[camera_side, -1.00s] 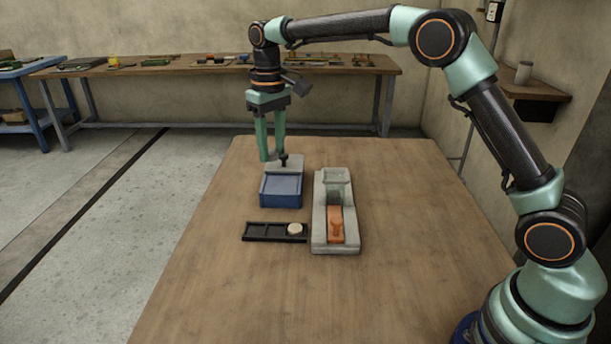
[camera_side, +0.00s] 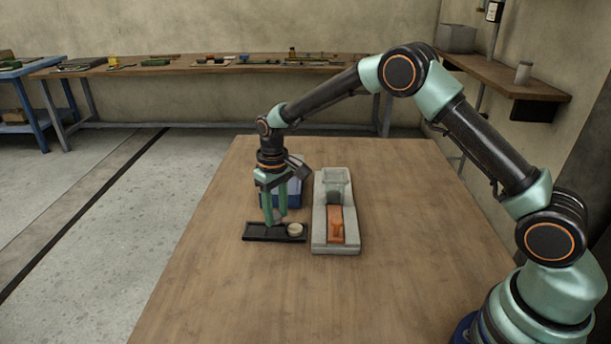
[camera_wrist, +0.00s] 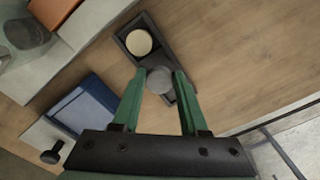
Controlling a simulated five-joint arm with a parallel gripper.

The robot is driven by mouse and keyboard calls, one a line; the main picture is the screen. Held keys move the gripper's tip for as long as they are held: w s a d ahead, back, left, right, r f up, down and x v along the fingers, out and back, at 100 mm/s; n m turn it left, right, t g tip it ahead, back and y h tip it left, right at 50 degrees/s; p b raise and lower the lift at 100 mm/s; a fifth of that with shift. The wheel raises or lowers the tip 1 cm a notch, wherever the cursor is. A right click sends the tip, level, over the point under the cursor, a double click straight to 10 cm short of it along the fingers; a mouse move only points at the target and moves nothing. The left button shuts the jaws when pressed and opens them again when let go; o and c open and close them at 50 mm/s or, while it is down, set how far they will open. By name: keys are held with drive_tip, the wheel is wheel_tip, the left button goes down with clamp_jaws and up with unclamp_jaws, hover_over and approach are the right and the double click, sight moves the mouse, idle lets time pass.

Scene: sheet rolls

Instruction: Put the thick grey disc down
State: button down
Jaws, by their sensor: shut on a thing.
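My gripper (camera_side: 276,221) is over the black tray (camera_side: 256,238) in the side view. In the wrist view my gripper (camera_wrist: 160,78) is shut on the thick grey disc (camera_wrist: 159,81), one green finger on each side. The disc is over the middle of the black tray (camera_wrist: 120,37); I cannot tell whether it touches the tray floor. In the side view the disc is not clearly visible. A cream disc (camera_side: 295,229) lies in the tray's right-hand compartment; it also shows in the wrist view (camera_wrist: 138,42).
A blue box (camera_side: 294,194) stands behind the tray, partly hidden by my gripper; its pale part carries a black knob (camera_wrist: 52,156). A grey fixture (camera_side: 320,230) with an orange piece (camera_side: 336,225) stands right of the tray. The table (camera_side: 220,285) in front is clear.

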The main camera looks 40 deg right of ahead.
sight(276, 216)
drive_tip(key=shift+f, duration=1.1)
drive_tip(key=shift+f, duration=0.6)
drive_tip(key=shift+c, duration=2.2)
unclamp_jaws()
drive_tip(key=shift+r, duration=0.1)
wheel_tip(276, 216, up, 13)
drive_tip(key=s+d+r+t, duration=0.3)
drive_tip(key=s+d+r, duration=0.1)
drive_tip(key=s+r, duration=0.6)
drive_tip(key=s+d+m+t, duration=0.1)
drive_tip(key=s+d+t, duration=0.1)
drive_tip(key=s, duration=1.1)
drive_tip(key=shift+d+r+t, duration=0.15)
drive_tip(key=shift+r+t, duration=0.15)
